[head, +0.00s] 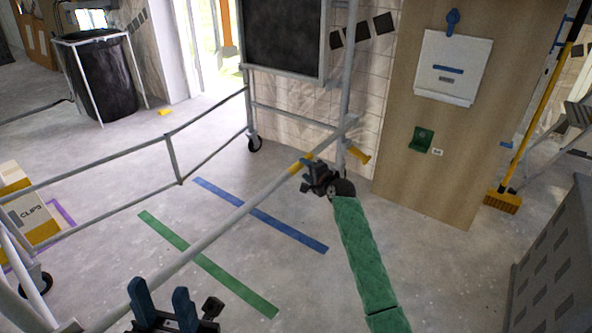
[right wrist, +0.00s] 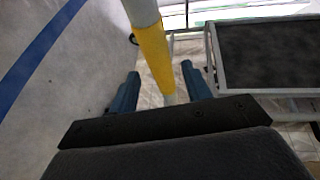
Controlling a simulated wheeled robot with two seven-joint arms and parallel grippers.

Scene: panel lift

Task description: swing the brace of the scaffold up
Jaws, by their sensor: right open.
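The brace (head: 240,209) is a long grey tube slanting from the lower left to the scaffold's upright in the head view. It carries a yellow band (head: 301,163). My right gripper (head: 308,175) is open beside this band. In the right wrist view, the band (right wrist: 154,50) and tube run toward the gap between the open fingers (right wrist: 158,82); I cannot tell whether they touch. My left gripper (head: 163,300) is open and empty near the bottom edge, close to the tube's lower part. The scaffold (head: 348,60) has grey posts and a yellow part (head: 359,156) near the brace's far end.
A dark panel (head: 284,38) stands in the scaffold, also seen in the right wrist view (right wrist: 268,52). A wooden board (head: 405,150) and a broom (head: 503,202) are right. The taped floor is clear.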

